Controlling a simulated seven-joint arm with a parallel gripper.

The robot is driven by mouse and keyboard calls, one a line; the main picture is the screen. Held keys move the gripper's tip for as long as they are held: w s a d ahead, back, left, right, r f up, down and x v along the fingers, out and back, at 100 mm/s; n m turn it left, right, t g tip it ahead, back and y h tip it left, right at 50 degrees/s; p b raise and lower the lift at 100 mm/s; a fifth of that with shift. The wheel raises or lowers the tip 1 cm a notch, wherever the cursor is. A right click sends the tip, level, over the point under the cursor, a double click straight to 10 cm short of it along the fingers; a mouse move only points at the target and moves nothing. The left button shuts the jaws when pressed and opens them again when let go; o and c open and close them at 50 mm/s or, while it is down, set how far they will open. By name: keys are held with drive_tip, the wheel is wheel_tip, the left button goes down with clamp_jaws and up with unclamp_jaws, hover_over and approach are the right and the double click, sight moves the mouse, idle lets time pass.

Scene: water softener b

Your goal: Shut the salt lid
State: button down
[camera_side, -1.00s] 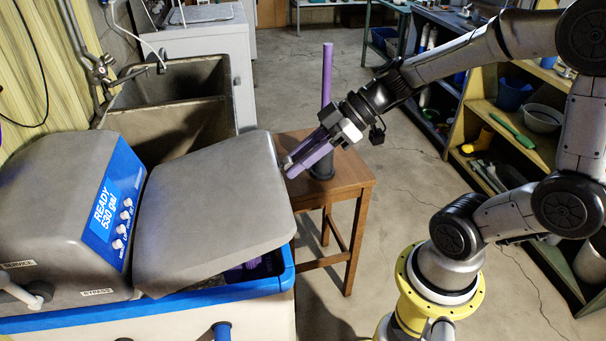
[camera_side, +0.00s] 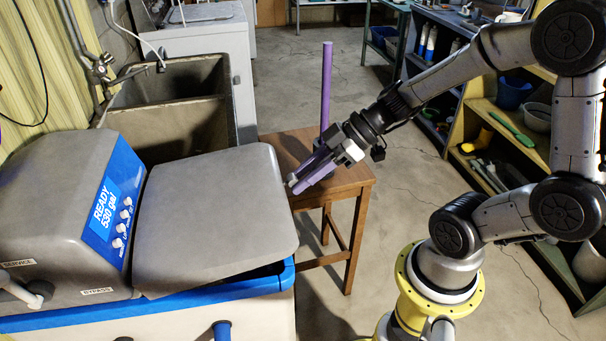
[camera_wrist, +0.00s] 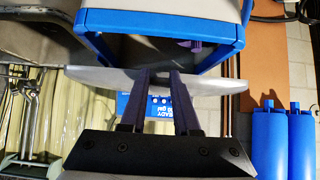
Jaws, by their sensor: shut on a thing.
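The salt lid (camera_side: 215,205) is a broad grey panel beside the control housing in the side view. It slopes slightly, with its near right edge a little above the blue tank rim (camera_side: 288,278); a narrow dark gap shows between. My gripper (camera_side: 293,184) is at the lid's right edge, its purple fingers shut on it. In the wrist view my gripper (camera_wrist: 160,72) has its two fingertips at the thin grey lid (camera_wrist: 100,77), seen edge-on. The blue rim (camera_wrist: 165,59) is close by, with a dark opening behind it. The tank's inside is mostly hidden.
The control housing (camera_side: 65,200) with its blue display stands left of the lid. A wooden stool (camera_side: 350,180) with an upright purple rod (camera_side: 326,95) is just behind my gripper. A sink (camera_side: 175,110) lies beyond the lid. The floor to the right of the stool is open.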

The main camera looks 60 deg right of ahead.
wheel_tip(320, 180, down, 7)
drive_tip(key=c, duration=0.6)
unclamp_jaws()
drive_tip(key=shift+w+a+r, duration=0.1)
drive_tip(key=shift+w, duration=0.05)
drive_tip(key=shift+o, duration=0.2)
